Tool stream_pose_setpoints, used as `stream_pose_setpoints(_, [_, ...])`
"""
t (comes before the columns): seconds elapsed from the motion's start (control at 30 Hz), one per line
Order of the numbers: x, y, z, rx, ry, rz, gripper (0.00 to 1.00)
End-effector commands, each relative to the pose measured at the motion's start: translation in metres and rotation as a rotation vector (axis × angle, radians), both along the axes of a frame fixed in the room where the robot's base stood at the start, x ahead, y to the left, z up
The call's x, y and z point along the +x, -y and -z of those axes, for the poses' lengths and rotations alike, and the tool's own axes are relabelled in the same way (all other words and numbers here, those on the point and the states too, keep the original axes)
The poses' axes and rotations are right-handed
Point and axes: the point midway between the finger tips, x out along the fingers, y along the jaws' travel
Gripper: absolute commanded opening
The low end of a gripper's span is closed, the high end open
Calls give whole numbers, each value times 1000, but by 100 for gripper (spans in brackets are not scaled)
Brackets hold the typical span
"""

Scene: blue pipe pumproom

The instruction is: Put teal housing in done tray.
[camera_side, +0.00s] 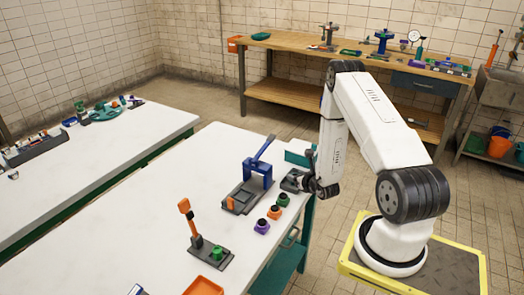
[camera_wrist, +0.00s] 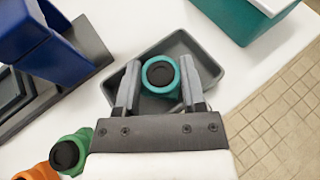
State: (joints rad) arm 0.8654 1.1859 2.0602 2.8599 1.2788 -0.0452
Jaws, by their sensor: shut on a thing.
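The teal housing (camera_wrist: 160,77), a round ring with a dark centre, sits between the two fingers of my gripper (camera_wrist: 158,88) in the wrist view. My gripper is shut on it. Below and around it is a shallow grey tray (camera_wrist: 207,68), which carries no label that I can see. The housing is over the tray's inside; I cannot tell whether it touches the floor of the tray. In the side view my gripper (camera_side: 297,182) is low at the table's right edge, and the housing there is not clearly seen.
A blue press (camera_side: 257,172) stands left of my gripper; its frame (camera_wrist: 35,40) is close in the wrist view. Green (camera_side: 281,199), orange (camera_side: 274,212) and purple (camera_side: 262,226) housings stand nearby. A teal bin (camera_wrist: 245,18) is beyond the tray.

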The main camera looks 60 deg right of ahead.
Motion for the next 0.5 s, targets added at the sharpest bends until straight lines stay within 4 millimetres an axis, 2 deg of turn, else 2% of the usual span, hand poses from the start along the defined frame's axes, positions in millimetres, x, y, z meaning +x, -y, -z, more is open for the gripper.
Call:
stream_pose_setpoints(0.03, [0, 0, 1, 0, 0, 0, 58])
stream_pose_setpoints(0.13, [0, 0, 1, 0, 0, 0, 90])
stream_pose_setpoints(0.17, [0, 0, 1, 0, 0, 0, 92])
stream_pose_setpoints(0.5, [0, 0, 0, 0, 0, 0, 92])
